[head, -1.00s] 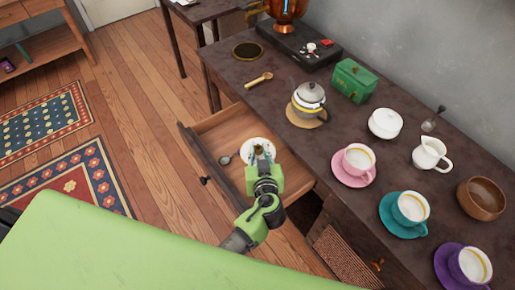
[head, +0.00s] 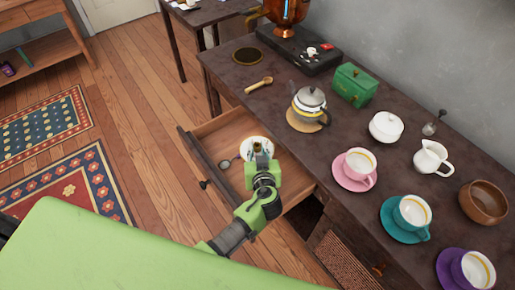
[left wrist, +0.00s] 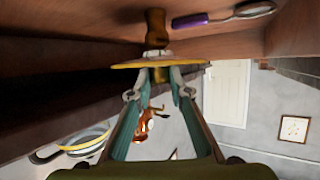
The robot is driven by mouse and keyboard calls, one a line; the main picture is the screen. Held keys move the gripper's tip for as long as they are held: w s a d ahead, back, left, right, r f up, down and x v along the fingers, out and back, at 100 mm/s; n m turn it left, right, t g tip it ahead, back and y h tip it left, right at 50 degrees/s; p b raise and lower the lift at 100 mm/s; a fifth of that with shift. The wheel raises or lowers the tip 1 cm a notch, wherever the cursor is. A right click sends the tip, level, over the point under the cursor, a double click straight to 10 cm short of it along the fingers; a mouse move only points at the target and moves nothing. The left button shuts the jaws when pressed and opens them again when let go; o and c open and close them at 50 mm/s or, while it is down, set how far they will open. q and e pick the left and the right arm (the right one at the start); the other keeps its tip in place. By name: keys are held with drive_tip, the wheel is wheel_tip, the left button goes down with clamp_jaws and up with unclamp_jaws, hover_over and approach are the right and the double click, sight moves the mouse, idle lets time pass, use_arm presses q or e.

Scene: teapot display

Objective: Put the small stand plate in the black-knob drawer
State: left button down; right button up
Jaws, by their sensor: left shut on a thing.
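The small stand plate (head: 248,143) shows in the head view as a pale disc inside the open drawer. In the left wrist view its disc (left wrist: 128,65) is seen edge-on with a yellowish rim, and a brown knobbed part sticks out beyond it toward the drawer floor. My left gripper (head: 261,157) reaches down into the drawer and is shut on the plate; its fingers (left wrist: 160,78) also show in the left wrist view. I cannot tell whether the plate touches the drawer floor. The drawer's front carries a black knob (head: 203,185). My right gripper is not in view.
The tabletop above holds a teapot (head: 308,106), a green box (head: 354,84) and several cups. The floor beside the drawer is clear.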

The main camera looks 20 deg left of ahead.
use_arm(q)
drive_tip(key=c, duration=1.9)
unclamp_jaws()
drive_tip(key=shift+r+p, duration=0.6)
drive_tip(key=shift+p, duration=0.25)
drive_tip(key=v, duration=0.4)
drive_tip(key=b+v, duration=0.1)
drive_tip(key=v, duration=0.6)
drive_tip(key=shift+s+d+f+b, duration=0.1)
drive_tip(key=shift+s+d+b, duration=0.15)
drive_tip(key=shift+s, duration=0.2)
